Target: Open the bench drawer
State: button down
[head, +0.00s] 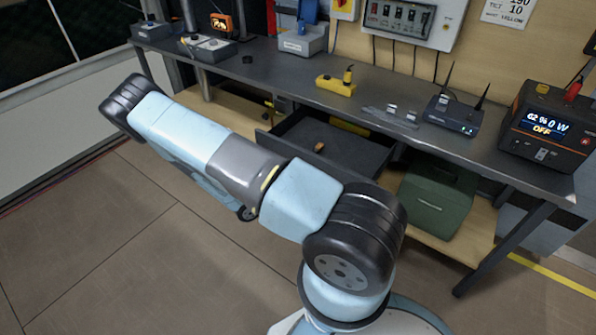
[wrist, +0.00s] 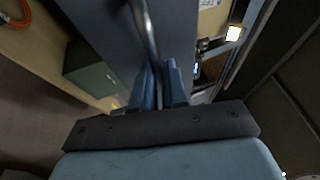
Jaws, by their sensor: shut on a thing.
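The bench drawer (head: 290,127) is dark and stands pulled well out from under the bench top, its inside showing from above. A small brown piece (head: 319,147) and a yellow thing (head: 349,126) lie in it. In the wrist view, the grey drawer front (wrist: 105,18) fills the upper middle, with a metal bar handle (wrist: 143,25) across it. My gripper (wrist: 158,86) has its blue fingers shut on that handle. In the head view, my own arm hides the gripper, the handle and part of the drawer front.
A green case (head: 437,200) stands on the lower shelf, right of the drawer; it also shows in the wrist view (wrist: 92,72). The bench top (head: 250,70) carries a yellow tool (head: 336,85), a router (head: 455,114) and a power station (head: 549,125). The floor at left is clear.

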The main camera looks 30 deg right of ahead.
jog(key=shift+s+a+f, duration=0.1)
jog(key=shift+a+f, duration=0.1)
jog(key=c, duration=1.2)
grip_release()
jog(key=shift+w, duration=0.2)
jog(key=shift+r, duration=0.1)
jog(key=a, duration=0.4)
jog(key=a+f, duration=0.1)
jog(key=a, duration=0.4)
jog(key=a+f, duration=0.1)
jog(key=a, duration=0.3)
jog(key=shift+s+a+f, duration=0.1)
jog(key=shift+a+f, duration=0.15)
jog(key=shift+r, duration=0.1)
